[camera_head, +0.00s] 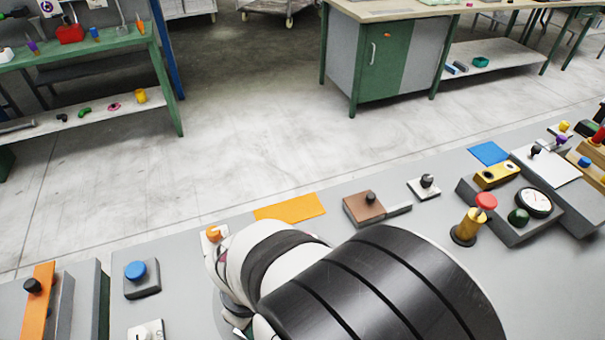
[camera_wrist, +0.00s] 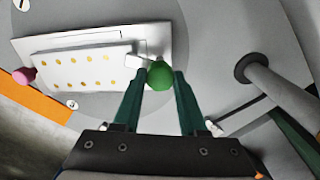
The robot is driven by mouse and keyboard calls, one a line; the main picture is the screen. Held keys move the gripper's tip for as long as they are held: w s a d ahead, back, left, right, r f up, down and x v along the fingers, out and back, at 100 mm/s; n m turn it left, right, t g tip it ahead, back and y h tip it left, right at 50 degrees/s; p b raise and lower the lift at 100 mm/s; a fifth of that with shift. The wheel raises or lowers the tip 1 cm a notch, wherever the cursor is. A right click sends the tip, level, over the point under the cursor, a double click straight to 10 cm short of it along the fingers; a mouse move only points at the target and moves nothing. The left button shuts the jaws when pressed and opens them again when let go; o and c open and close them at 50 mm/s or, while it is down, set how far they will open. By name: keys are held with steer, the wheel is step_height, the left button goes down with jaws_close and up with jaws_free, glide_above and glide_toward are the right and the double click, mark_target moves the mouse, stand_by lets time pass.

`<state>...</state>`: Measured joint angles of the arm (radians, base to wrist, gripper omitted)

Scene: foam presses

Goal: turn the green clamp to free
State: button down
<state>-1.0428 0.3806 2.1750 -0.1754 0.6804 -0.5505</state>
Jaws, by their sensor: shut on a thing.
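The green clamp shows in the wrist view as a round green knob (camera_wrist: 160,75) beside a short white block (camera_wrist: 139,62) at the right end of a white plate with gold dots (camera_wrist: 72,75). My gripper (camera_wrist: 159,80) has its two dark green fingers on either side of the knob, shut on it. Most of the clamp's arm or base is hidden. In the head view my own arm covers my gripper and this clamp.
In the wrist view, a pink knob (camera_wrist: 28,75) is at the plate's far left end and a grey post (camera_wrist: 282,88) stands to the right. In the head view, a blue button (camera_head: 135,270), a brown block (camera_head: 370,207) and a red-topped yellow post (camera_head: 469,222) stand on the grey bench.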

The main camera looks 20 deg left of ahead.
steer(key=m, duration=1.3)
steer(key=shift+m, duration=0.4)
stand_by(0.4)
steer(key=shift+c, duration=2.2)
jaws_free()
step_height(320, 180, up, 16)
steer(key=shift+f, duration=0.1)
